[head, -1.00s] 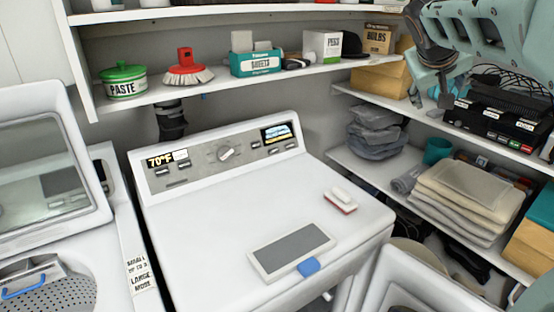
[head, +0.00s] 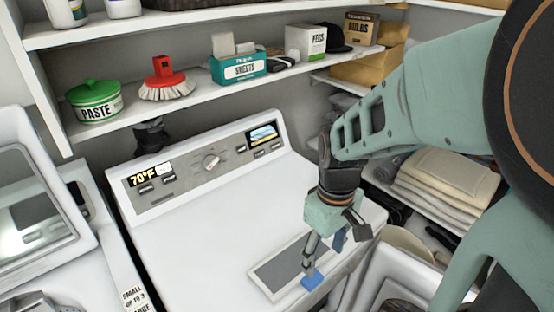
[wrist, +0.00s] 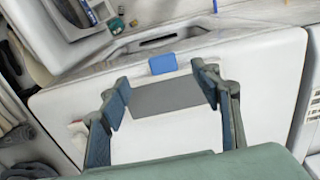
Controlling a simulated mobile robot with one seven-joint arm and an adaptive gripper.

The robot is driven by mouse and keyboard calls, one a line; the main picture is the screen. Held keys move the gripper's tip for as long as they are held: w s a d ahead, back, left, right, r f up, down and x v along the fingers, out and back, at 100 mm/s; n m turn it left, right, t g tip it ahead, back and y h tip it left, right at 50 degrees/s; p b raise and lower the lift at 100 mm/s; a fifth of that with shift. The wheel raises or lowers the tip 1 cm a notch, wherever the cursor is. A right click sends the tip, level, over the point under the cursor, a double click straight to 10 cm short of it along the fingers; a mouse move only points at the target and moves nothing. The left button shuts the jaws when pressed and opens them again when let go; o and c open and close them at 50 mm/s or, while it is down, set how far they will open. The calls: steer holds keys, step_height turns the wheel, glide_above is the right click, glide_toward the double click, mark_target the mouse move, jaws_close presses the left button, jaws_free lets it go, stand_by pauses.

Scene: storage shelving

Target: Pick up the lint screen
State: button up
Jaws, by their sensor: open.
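The lint screen (head: 284,268) lies flat on top of the white dryer (head: 180,235). It has a white frame, a grey mesh panel and a blue tab (head: 312,280) toward the front edge. My gripper (head: 325,254) points down over the tab end of the screen, its fingers apart and empty. In the wrist view, the grey panel (wrist: 166,97) of the lint screen lies between the two open fingers, with the blue tab (wrist: 162,64) just beyond them. My arm hides part of the dryer's right side. I cannot tell the exact height of the fingertips above it.
A shelf above the dryer holds a green-lidded paste tub (head: 94,101), a red brush (head: 166,80) and a teal sheets box (head: 238,66). Folded towels (head: 445,185) sit on the right shelving. The dryer top left of the screen is clear.

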steer(key=b, duration=0.4)
glide_above(316, 281)
step_height(316, 281, down, 5)
step_height(316, 281, down, 6)
steer(key=b, duration=0.4)
steer(key=shift+r+b, duration=0.1)
steer(key=shift+b, duration=0.2)
steer(key=shift+r, duration=0.1)
steer(key=shift+c, duration=0.5)
steer(key=c, duration=1.2)
